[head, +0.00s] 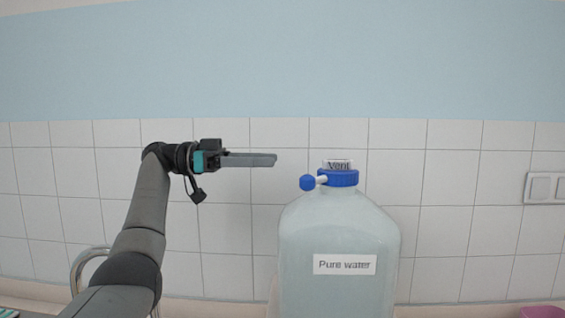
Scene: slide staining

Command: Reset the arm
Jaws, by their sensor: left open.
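My left arm comes up from the lower left, and my left gripper (274,160) points to the right at about the height of the bottle's cap. Its grey fingers overlap in this side view; it is open, and nothing shows between them. The fingertips are to the left of the large water bottle's blue cap (340,178) and a little above it, apart from it in the picture. My right gripper is not in view.
A large clear bottle (310,236) labelled "Pure water" stands upright at centre right, with a "Vent" label on top. A curved metal tube (82,262) is behind my arm. A pink object (543,312) shows at lower right. The tiled wall is behind.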

